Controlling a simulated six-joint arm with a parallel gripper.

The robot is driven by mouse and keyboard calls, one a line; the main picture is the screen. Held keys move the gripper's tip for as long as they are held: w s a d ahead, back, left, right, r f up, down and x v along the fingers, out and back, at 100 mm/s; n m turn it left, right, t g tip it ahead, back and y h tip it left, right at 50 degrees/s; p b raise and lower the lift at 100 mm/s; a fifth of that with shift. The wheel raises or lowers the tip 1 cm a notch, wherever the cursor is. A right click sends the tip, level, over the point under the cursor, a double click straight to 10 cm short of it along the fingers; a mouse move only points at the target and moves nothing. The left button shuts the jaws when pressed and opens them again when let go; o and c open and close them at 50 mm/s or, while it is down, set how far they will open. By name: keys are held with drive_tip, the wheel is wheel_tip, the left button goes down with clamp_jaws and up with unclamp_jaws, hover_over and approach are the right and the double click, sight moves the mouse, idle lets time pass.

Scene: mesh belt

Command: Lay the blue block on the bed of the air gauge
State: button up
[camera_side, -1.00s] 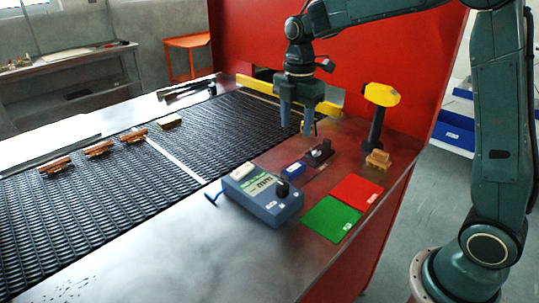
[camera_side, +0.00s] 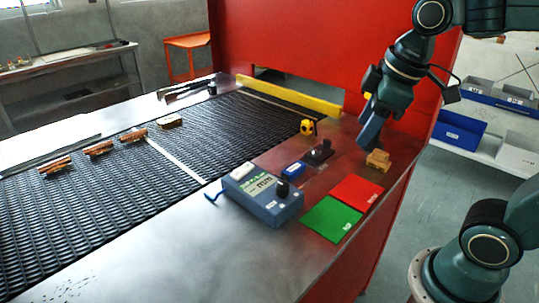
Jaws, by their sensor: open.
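A small bright blue block (camera_side: 293,170) with a pale mark lies on the metal table, just behind the right part of a blue-grey box. This box (camera_side: 262,197), with a display, a black knob and a pale pad (camera_side: 243,170) on top, looks like the air gauge. The block is apart from the pad. My gripper (camera_side: 371,133) is open and points down at the right of the table, well to the right of the block. From this side one finger mostly hides the other. I see nothing between the fingers.
A wooden piece (camera_side: 378,160) is close below my gripper. A black fixture (camera_side: 319,151) stands between it and the block. Red (camera_side: 357,192) and green (camera_side: 331,219) mats lie in front. A yellow object (camera_side: 307,127) is near the mesh belt (camera_side: 100,200).

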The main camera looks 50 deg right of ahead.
drive_tip(key=s+f+m+t, duration=0.1)
drive_tip(key=s+f+m, duration=0.1)
drive_tip(key=s+m, duration=0.3)
drive_tip(key=shift+s+a+t, duration=0.25)
drive_tip(key=shift+s+t, duration=0.05)
drive_tip(key=shift+s, duration=0.75)
